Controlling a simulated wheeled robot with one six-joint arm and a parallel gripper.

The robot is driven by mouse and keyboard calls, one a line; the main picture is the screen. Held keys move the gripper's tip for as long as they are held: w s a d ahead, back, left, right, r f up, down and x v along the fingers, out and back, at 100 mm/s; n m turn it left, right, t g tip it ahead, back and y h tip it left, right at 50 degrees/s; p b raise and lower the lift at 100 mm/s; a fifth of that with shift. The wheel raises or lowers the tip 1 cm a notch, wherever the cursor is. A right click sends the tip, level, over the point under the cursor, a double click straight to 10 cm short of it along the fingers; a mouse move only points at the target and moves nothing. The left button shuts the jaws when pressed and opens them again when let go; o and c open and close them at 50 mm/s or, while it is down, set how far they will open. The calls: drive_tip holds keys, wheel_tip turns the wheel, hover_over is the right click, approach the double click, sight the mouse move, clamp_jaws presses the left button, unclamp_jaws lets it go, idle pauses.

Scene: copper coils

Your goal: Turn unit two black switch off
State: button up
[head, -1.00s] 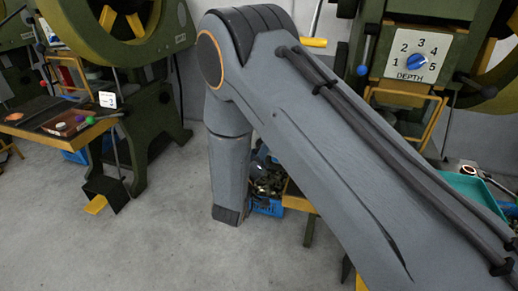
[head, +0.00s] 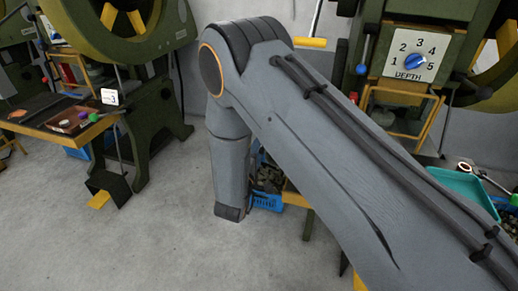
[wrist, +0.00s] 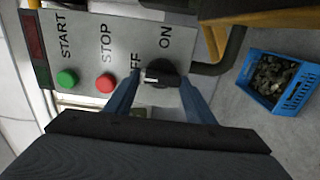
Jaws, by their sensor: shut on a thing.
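The black switch (wrist: 166,72) sits on a grey control panel (wrist: 108,47) in the wrist view. The word ON is printed above it, and OFF at its upper left is partly covered by a finger. A pale mark on the knob faces left, on the OFF side. My gripper (wrist: 158,82) has its two blue fingers on either side of the knob, shut on it. In the head view my arm hides the gripper and the switch. I cannot read a unit number on the panel.
A green START button (wrist: 67,78) and a red STOP button (wrist: 105,83) sit left of the switch. A blue crate of metal pieces (wrist: 278,82) stands at the right.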

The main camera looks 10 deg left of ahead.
idle(0.5)
drive_tip(key=o, duration=1)
drive_tip(key=shift+o, duration=0.2)
drive_tip(key=s+b, duration=0.1)
drive_tip(key=s, duration=0.6)
drive_tip(key=shift+s+a, duration=0.4)
drive_tip(key=shift+s, duration=0.1)
